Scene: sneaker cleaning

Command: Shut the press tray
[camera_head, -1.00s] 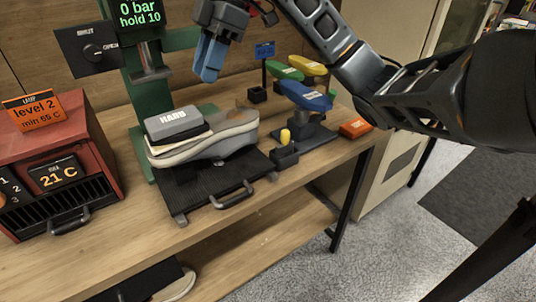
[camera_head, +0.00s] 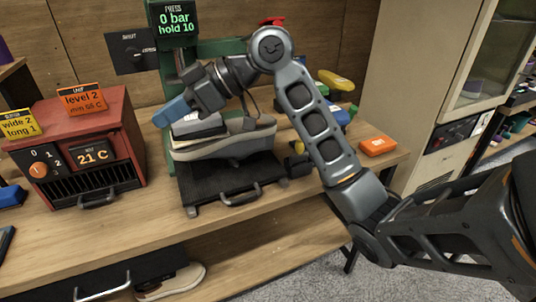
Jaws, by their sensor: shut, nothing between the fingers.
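The black press tray (camera_head: 222,188) extends out over the front of the bench from the green press (camera_head: 166,70). Its handle (camera_head: 241,196) is on the front edge. A grey shoe (camera_head: 235,140) with a pale sole stands above the tray, with a grey block (camera_head: 198,126) on it. My gripper (camera_head: 170,113) is shut and empty, its blue fingers pointing down-left. It is just above the left end of the block; I cannot tell whether it touches. It is apart from the tray handle. My forearm hides part of the bench to the right.
A red heater box (camera_head: 88,135) with its own handle stands left of the tray. Colored shapes (camera_head: 335,82) and an orange box (camera_head: 377,146) lie to the right. The bench (camera_head: 120,240) is clear in front of the tray. A shelf below holds another shoe (camera_head: 170,283).

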